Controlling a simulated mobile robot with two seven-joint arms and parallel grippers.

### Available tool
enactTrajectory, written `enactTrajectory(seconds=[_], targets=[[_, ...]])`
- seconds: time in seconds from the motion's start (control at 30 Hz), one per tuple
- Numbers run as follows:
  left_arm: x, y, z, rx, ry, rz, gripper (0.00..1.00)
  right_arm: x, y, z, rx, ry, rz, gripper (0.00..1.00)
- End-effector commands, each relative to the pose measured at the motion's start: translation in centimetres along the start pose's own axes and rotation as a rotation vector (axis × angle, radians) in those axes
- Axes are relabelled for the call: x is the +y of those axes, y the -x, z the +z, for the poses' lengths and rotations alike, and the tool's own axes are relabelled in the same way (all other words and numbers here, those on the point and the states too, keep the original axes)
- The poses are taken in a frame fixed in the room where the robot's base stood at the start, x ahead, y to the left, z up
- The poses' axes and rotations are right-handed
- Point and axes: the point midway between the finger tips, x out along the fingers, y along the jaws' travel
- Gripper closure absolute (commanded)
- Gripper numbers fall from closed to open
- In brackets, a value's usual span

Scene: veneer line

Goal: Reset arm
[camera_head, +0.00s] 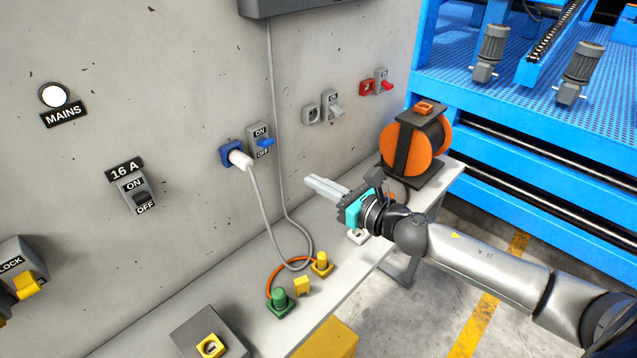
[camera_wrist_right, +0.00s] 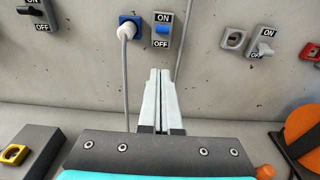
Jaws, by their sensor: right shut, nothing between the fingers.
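My right gripper (camera_head: 326,188) reaches in from the right over the grey bench and points toward the wall. Its two pale fingers are together with nothing between them. In the right wrist view the shut fingers (camera_wrist_right: 159,100) point up at the wall, below the blue socket and its switch, and are apart from both. My left gripper does not show in either view.
A white plug (camera_head: 240,159) sits in the blue socket (camera_head: 228,149), its cable hanging to the bench. A blue switch (camera_head: 262,142) is beside it. An orange cable reel (camera_head: 433,138) stands at the bench's far end. Green (camera_head: 280,299) and yellow (camera_head: 321,264) connectors lie nearer.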

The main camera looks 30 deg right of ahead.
Motion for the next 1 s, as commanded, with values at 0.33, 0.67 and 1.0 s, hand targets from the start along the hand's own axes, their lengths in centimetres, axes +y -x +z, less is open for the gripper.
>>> enactTrajectory(seconds=[0.33, 0.67, 1.0], targets=[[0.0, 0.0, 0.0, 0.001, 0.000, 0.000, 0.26, 0.0, 0.0, 0.0, 0.000, 0.000, -0.001, 1.00], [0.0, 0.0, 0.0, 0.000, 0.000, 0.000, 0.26, 0.6, 0.7, -0.8, -0.026, -0.394, -0.139, 1.00], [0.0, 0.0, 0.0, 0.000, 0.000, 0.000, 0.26, 3.4, 7.7, -8.2, -0.087, -1.644, -0.696, 1.00]])
